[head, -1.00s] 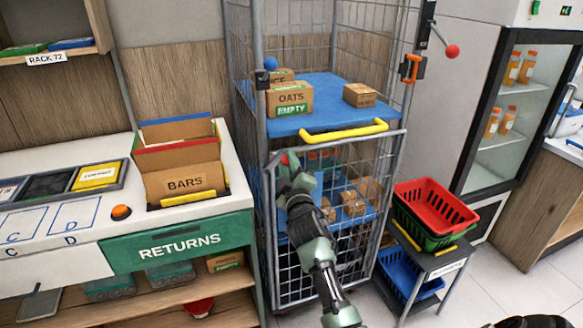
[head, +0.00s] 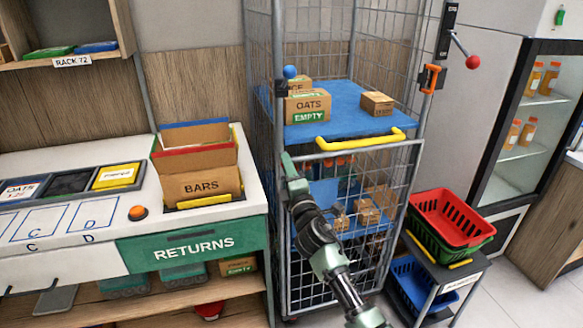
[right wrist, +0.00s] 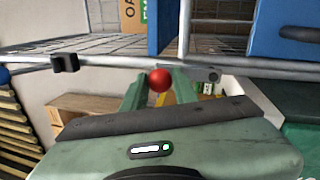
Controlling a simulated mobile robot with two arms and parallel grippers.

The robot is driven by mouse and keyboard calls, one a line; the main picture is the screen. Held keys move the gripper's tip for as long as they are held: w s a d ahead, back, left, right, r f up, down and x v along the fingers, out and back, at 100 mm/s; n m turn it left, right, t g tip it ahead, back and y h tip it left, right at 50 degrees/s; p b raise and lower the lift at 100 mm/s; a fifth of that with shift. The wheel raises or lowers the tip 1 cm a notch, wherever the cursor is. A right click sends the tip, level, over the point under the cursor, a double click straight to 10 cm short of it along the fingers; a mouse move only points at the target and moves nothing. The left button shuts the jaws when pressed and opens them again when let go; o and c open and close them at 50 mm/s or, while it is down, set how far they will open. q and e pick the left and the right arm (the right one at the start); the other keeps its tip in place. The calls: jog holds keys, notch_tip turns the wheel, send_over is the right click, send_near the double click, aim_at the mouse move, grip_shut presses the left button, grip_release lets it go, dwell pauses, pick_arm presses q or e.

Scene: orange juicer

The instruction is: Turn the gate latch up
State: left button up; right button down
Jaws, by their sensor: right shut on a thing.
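The wire cage trolley has a front gate (head: 350,147) with a grey frame; it looks closed. In the right wrist view, the gate latch's red knob (right wrist: 160,80) sits between the green fingers of my right gripper (right wrist: 160,90), just below a grey bar. A flat grey latch piece (right wrist: 203,74) lies to its right. In the head view my right gripper (head: 289,166) is at the gate's upper left corner and hides the knob. It is shut on the knob. My left gripper is out of view.
A blue shelf (head: 345,100) with boxes and a yellow handle (head: 360,138) is above the gate. The returns counter (head: 190,245) stands close at left, and red and green baskets (head: 450,220) at right.

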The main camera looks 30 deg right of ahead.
jog(key=shift+a+f+n, duration=0.15)
jog(key=shift+n, duration=0.15)
jog(key=c, duration=1.1)
grip_release()
jog(key=b+v, duration=0.1)
jog(key=v, duration=0.6)
jog(key=shift+s, duration=0.35)
jog(key=shift+a+f, duration=0.1)
jog(key=shift+a, duration=0.05)
